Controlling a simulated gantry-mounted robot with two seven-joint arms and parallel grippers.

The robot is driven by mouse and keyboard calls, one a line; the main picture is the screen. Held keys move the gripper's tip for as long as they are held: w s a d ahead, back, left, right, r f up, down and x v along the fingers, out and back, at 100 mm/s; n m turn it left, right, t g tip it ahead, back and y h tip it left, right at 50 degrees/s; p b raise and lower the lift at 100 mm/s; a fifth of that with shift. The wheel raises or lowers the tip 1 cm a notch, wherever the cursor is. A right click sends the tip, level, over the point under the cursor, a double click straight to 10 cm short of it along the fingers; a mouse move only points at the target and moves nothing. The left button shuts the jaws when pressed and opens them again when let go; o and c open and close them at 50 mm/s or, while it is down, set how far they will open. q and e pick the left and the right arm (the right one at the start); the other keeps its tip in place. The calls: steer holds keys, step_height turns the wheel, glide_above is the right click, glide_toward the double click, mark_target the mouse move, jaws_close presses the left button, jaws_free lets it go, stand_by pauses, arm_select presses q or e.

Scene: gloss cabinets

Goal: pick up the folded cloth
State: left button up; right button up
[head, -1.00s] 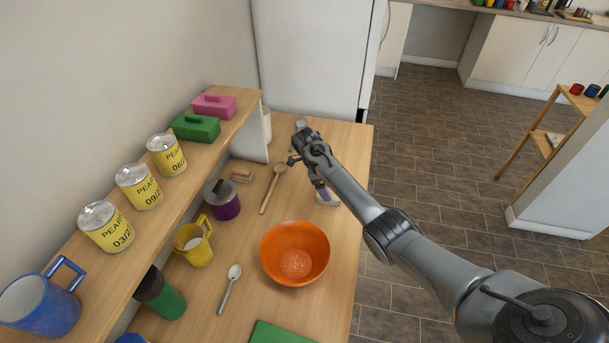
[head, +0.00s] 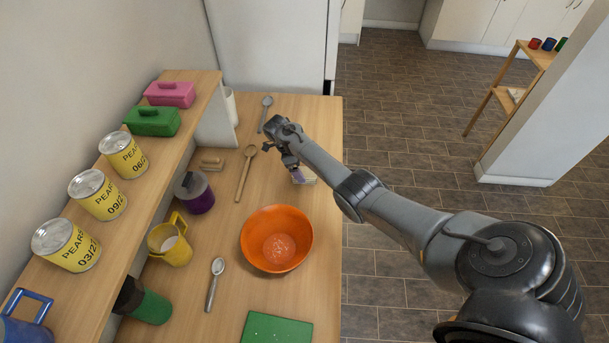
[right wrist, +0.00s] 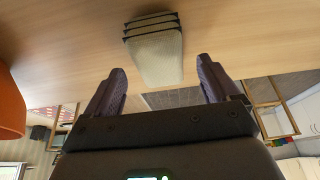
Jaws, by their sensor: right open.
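The folded cloth (right wrist: 153,52) lies on the wooden table in the right wrist view, pale grey-beige with dark layered folds at its far end. In the head view the cloth (head: 307,176) shows as a small pale patch near the table's right edge, partly hidden by my gripper. My right gripper (head: 296,171) is just beside and above it. In the right wrist view the jaws (right wrist: 161,72) are open and empty, with the cloth ahead between the two purple-grey fingers and apart from them. My left gripper is not in view.
A purple pot (head: 195,192), yellow mug (head: 171,240) and green board (head: 277,328) are on the table. A shelf with cans (head: 98,194) runs along the left.

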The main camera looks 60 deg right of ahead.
mark_target(304, 171)
steer(key=shift+x, duration=1.65)
steer(key=shift+c, duration=0.4)
steer(key=c, duration=1)
